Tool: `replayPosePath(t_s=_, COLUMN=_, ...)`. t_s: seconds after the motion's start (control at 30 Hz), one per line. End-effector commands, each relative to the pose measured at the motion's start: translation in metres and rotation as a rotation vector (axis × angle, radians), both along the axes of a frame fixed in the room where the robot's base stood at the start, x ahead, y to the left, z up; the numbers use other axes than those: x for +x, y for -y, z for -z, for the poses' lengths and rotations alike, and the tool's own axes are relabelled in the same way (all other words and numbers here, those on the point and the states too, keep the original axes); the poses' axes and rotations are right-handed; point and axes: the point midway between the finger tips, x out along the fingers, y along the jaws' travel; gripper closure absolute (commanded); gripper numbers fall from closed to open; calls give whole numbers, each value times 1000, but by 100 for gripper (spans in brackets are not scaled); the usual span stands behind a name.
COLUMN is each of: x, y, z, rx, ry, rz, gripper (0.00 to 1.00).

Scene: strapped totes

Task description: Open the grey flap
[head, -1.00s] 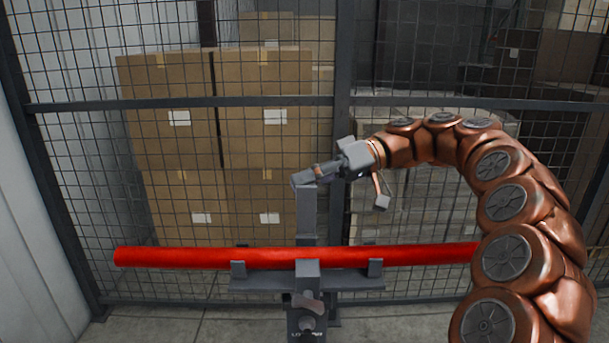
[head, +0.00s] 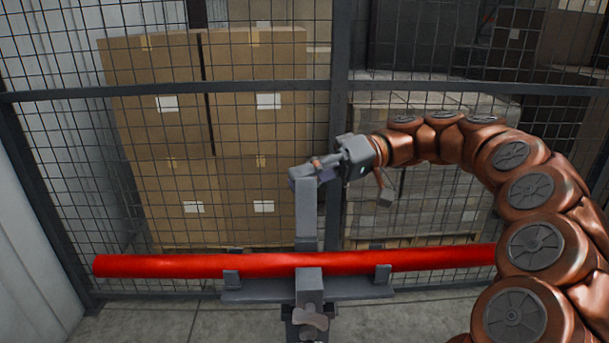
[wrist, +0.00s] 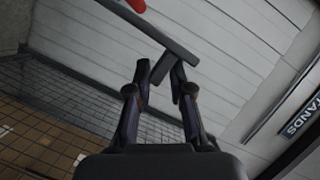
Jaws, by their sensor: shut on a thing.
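The grey flap (head: 307,215) stands upright in the head view, behind the red bar (head: 190,265). The bar lies level across a grey bracket (head: 255,291). My gripper (head: 310,172) is at the flap's top end, shut on it. In the wrist view my two fingers (wrist: 162,72) close around a grey piece that meets a long grey bar (wrist: 150,28). The exact contact is hard to see because it is small and dark.
A grey mesh fence (head: 345,130) stands right behind the bracket, with stacked cardboard boxes (head: 255,70) beyond it. A white wall (head: 35,230) is at the left. A grey block with a knob (head: 310,310) sits in front of the bar.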

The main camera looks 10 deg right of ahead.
Motion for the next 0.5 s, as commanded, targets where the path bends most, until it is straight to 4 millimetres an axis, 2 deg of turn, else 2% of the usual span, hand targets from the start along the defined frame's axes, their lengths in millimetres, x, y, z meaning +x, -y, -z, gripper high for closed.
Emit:
replayPosePath(t_s=0.03, x=-2, y=0, z=16, rx=-30, ry=-17, rz=-14, gripper=100)
replayPosePath(t_s=0.07, x=-2, y=0, z=16, rx=-30, ry=-16, rz=-15, gripper=78)
replayPosePath(t_s=0.2, x=-2, y=0, z=16, rx=-31, ry=-14, rz=-14, gripper=65)
replayPosePath(t_s=0.5, x=-2, y=1, z=13, rx=-30, ry=-9, rz=-9, gripper=65)
